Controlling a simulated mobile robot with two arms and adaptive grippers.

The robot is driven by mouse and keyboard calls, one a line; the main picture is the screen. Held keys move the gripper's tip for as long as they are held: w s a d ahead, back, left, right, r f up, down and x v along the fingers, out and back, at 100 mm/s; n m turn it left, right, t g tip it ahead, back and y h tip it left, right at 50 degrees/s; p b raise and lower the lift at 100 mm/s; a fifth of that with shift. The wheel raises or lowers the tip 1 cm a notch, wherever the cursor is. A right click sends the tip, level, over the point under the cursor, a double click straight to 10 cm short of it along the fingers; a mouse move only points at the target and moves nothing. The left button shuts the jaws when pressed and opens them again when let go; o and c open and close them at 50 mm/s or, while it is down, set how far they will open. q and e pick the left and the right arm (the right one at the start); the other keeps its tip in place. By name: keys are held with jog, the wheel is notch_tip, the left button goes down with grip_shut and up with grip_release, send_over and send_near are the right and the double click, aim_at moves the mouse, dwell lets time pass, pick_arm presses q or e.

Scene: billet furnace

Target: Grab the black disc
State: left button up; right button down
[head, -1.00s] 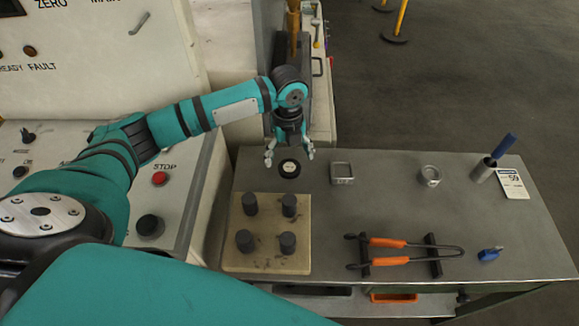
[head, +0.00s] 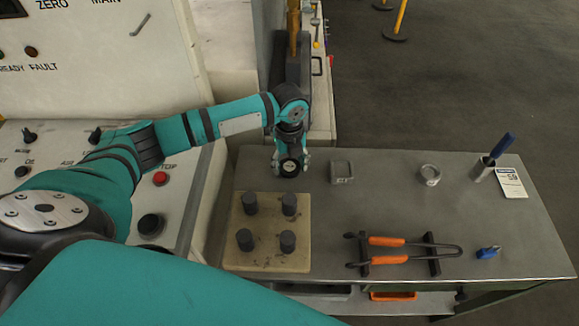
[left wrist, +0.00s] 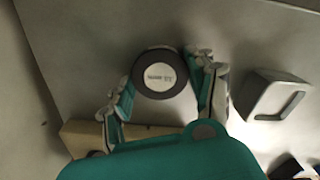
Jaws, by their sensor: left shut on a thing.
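The black disc (head: 290,167) has a white round label on top and sits at the back left of the grey metal table (head: 390,210). My left gripper (head: 291,164) is shut on the disc, one finger on each side of it. In the left wrist view the disc (left wrist: 159,76) lies between the two fingertips of my left gripper (left wrist: 162,84), its label facing up. The disc appears at table height; I cannot tell whether it touches the table. My right gripper is not in view.
A pale board (head: 265,205) with several dark cylinders lies just in front of the disc. A square metal block (head: 342,171) stands to its right, also in the left wrist view (left wrist: 270,96). A metal ring (head: 429,175), pen cup (head: 482,169) and orange-handled tongs (head: 388,242) are farther right.

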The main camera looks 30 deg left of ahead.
pick_arm(q)
jog(key=c, duration=0.3)
